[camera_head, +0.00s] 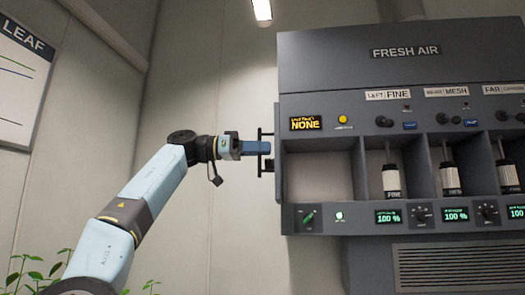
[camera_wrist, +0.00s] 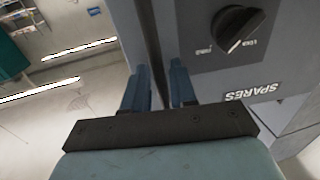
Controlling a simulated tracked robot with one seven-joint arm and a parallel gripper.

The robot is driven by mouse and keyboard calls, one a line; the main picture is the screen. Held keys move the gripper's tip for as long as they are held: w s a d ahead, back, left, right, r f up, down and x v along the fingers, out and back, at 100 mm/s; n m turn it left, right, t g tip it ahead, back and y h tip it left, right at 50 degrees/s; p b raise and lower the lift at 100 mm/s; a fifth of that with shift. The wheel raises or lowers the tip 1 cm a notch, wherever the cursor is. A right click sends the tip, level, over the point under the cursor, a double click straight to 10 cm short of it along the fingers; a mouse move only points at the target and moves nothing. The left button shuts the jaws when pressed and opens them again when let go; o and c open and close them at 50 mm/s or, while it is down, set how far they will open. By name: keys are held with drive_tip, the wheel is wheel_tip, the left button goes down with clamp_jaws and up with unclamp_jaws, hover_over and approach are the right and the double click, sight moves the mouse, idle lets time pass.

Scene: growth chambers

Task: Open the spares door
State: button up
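The spares door, with its white SPARES label (camera_wrist: 252,92), is on a blue-grey panel (camera_wrist: 205,65) at the right of the wrist view. The label appears upside down. A dark vertical bar handle (camera_head: 261,133) stands out from the left side of the fresh air cabinet in the head view. My gripper (camera_head: 264,148) is level with the handle's middle. In the wrist view its two blue fingers (camera_wrist: 161,80) are a small gap apart, with a dark upright strip between them that looks like the handle bar. The exact finger contact is hidden.
A black rotary knob (camera_wrist: 238,28) sits on the panel above the label. The fresh air cabinet (camera_head: 400,65) has an empty left bay (camera_head: 318,178) and several bays holding white-labelled cartridges (camera_head: 391,180). Plants (camera_head: 30,275) stand at the lower left.

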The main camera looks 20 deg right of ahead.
drive_tip(key=v, duration=1.4)
drive_tip(key=shift+d+f, duration=0.1)
idle(0.3)
